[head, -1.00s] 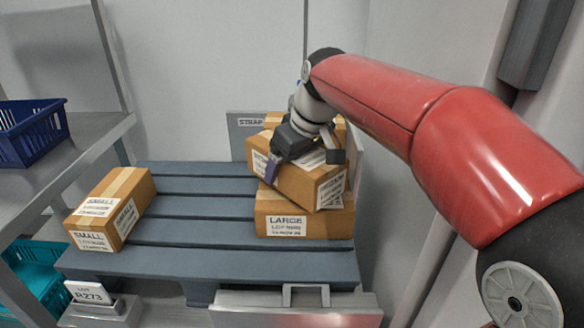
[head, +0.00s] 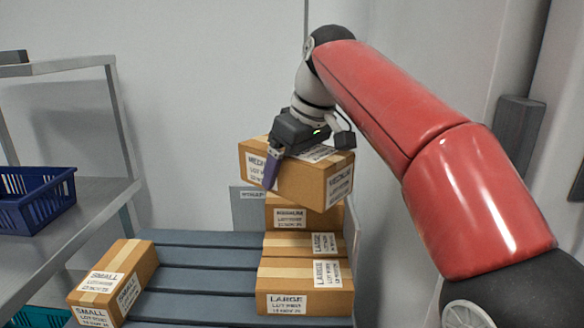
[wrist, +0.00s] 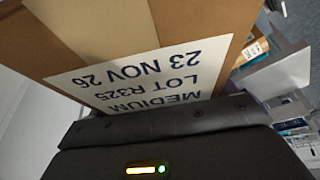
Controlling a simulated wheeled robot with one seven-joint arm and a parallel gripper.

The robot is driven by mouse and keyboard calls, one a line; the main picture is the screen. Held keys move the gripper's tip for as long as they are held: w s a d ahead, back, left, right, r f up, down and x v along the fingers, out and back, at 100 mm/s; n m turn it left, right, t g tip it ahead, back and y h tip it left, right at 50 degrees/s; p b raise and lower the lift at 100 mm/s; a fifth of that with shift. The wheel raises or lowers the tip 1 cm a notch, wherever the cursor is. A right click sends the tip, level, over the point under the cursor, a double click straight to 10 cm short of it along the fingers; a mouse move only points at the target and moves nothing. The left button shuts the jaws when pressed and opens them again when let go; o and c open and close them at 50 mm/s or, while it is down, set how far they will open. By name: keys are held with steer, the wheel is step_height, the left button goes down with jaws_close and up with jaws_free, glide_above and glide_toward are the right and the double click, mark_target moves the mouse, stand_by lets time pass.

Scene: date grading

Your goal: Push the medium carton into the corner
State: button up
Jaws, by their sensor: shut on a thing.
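My gripper (head: 288,152) is shut on a brown medium carton (head: 328,186) and holds it, slightly tilted, above the stack at the pallet's right. One purple finger shows against the carton's near face; the other is hidden. In the wrist view the held carton (wrist: 100,25) fills the top, its MEDIUM label upside down. Another medium carton (head: 292,216) sits behind and below it, partly covered. I cannot tell whether the two touch. A grey-blue pallet (head: 205,256) carries the cartons.
Two large cartons (head: 290,304) (head: 285,244) lie at the pallet's right. A small carton (head: 113,284) lies at its left, with bare slats between. A grey panel labelled with a strap sign (head: 246,208) stands behind. A blue crate (head: 36,205) is on the left shelf. Walls close the back and right.

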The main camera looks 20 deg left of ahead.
steer(key=f+n+g+b, duration=0.1)
steer(key=f+n+b, duration=0.1)
steer(key=f, duration=0.3)
steer(key=f+n+g+b, duration=0.1)
steer(key=f+n+b, duration=0.1)
steer(key=f, duration=0.3)
steer(key=f+n+g+b, duration=0.1)
steer(key=f+n+b, duration=0.1)
steer(key=f+n, duration=0.2)
steer(key=shift+s+a+f+b, duration=0.15)
steer(key=shift+s+a+f, duration=0.05)
steer(key=shift+f, duration=0.3)
steer(key=shift+s+a+f+b, duration=0.15)
steer(key=shift+s+f, duration=0.05)
steer(key=shift+f, duration=0.25)
steer(key=shift+f+b, duration=0.65)
steer(key=shift+f, duration=0.35)
steer(key=shift+f, duration=0.2)
steer(key=o, duration=1.5)
steer(key=shift+f, duration=0.1)
steer(key=shift+c, duration=0.2)
